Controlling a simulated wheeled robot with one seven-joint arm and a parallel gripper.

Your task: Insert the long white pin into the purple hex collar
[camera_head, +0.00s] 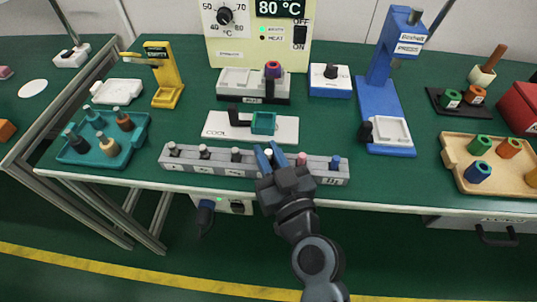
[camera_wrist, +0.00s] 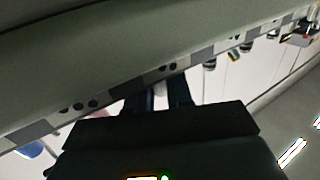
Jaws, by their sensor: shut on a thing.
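My gripper (camera_head: 266,156) is at the front edge of the table, over the grey pin rack (camera_head: 190,164). Its blue fingers are shut on a white pin (camera_head: 268,153), mostly hidden between them. In the wrist view a pale piece of the pin (camera_wrist: 160,98) shows between the dark fingers (camera_wrist: 160,92). Its length, and whether it is still in its rack hole, cannot be told. A purple hex collar (camera_head: 272,68) sits upright on the grey block of the heating station at the back, apart from my gripper.
Several other pins stand in the rack, including a pink one (camera_head: 301,159) and a blue one (camera_head: 335,162). A white cooling plate (camera_head: 220,125) with a teal collar (camera_head: 263,123) lies between rack and heater. A blue press (camera_head: 381,95) stands right of it. Green table shows between fixtures.

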